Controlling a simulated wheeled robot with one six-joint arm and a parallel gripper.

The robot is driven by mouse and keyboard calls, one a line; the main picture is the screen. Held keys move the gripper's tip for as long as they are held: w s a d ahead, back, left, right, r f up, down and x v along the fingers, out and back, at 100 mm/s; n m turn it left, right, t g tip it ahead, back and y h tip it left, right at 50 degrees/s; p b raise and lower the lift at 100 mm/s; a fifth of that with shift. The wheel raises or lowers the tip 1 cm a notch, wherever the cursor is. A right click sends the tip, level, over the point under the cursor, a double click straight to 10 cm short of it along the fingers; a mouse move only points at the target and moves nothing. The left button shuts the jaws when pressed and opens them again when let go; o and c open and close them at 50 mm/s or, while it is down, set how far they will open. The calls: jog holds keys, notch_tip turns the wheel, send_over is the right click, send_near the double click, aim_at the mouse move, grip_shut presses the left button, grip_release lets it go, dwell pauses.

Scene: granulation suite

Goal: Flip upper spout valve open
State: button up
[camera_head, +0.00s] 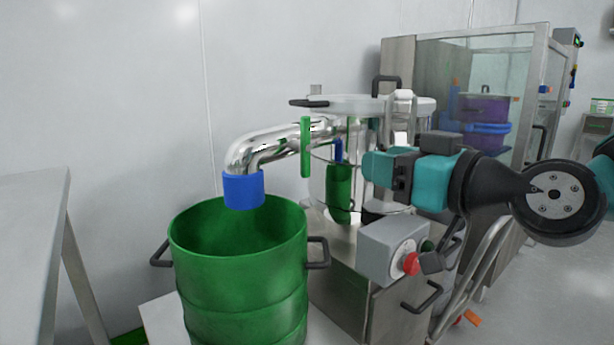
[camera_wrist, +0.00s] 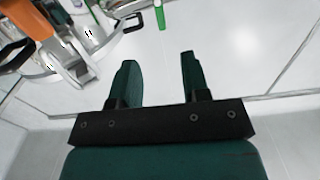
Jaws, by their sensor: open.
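A bright green valve handle (camera_head: 306,147) stands upright across the polished upper spout pipe (camera_head: 272,140). The pipe curves down at the left to a blue end sleeve (camera_head: 243,190). My gripper (camera_head: 370,166) is to the right of the green handle, apart from it, and points left. In the wrist view my gripper (camera_wrist: 158,58) has its two dark green fingers spread with nothing between them. A bright green bar, seemingly the handle (camera_wrist: 159,15), shows beyond the fingertips at the top edge. The valve's inside is hidden.
An open green drum (camera_head: 240,265) with side handles stands below the spout. A grey control box with a red button (camera_head: 411,264) is below my gripper. A glass-sided cabinet (camera_head: 490,75) stands behind right, and a grey table (camera_head: 35,190) is at left.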

aim_at(308, 143)
jog(key=p+x, duration=1.3)
jog(key=x, duration=0.4)
jog(key=shift+w+a, duration=0.1)
jog(key=shift+w, duration=0.2)
jog(key=shift+c, duration=0.4)
grip_shut()
